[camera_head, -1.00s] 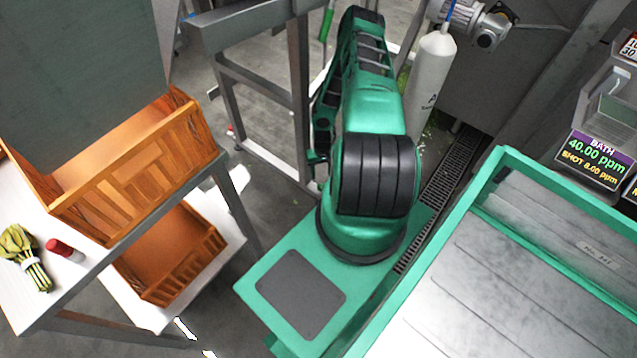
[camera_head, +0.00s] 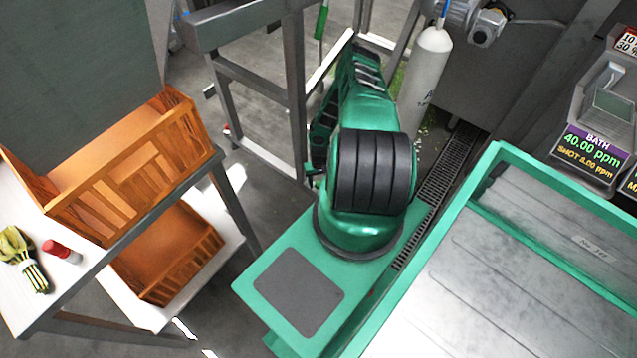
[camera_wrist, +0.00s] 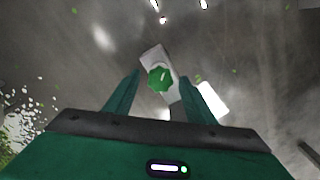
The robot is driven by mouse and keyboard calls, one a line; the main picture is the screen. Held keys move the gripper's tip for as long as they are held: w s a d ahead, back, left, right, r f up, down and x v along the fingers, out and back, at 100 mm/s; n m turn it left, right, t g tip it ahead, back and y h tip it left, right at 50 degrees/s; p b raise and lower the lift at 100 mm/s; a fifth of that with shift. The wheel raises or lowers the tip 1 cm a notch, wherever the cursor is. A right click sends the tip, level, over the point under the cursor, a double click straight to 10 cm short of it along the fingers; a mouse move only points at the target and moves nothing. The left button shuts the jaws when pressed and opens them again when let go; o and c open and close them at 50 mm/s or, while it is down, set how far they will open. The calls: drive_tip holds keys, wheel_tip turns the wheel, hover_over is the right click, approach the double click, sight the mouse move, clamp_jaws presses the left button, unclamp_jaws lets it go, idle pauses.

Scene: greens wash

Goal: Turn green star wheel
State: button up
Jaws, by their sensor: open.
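The green star wheel (camera_wrist: 160,79) shows in the wrist view, just beyond and between my fingertips. It has a lobed rim and a pale mark on its face, and it sits on a light grey block (camera_wrist: 153,56). My gripper (camera_wrist: 162,82) is open with its two green fingers spread, one on each side of the wheel in the picture. I cannot tell how much gap is left to the wheel. In the head view the wheel and my gripper are hidden behind my arm.
A white cylinder (camera_head: 425,75) stands close right of my arm, by a grey motor unit (camera_head: 470,20). A metal frame (camera_head: 292,90) is at left. Wooden crates (camera_head: 135,180) and a bunch of greens (camera_head: 22,262) are on a rack. A green-rimmed tank (camera_head: 480,240) is at right.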

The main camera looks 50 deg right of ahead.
drive_tip(key=c, duration=1)
drive_tip(key=shift+c, duration=0.2)
drive_tip(key=shift+m, duration=0.3)
drive_tip(key=m, duration=0.3)
drive_tip(key=shift+w+m, duration=0.1)
drive_tip(key=shift+m, duration=1.9)
drive_tip(key=o, duration=1)
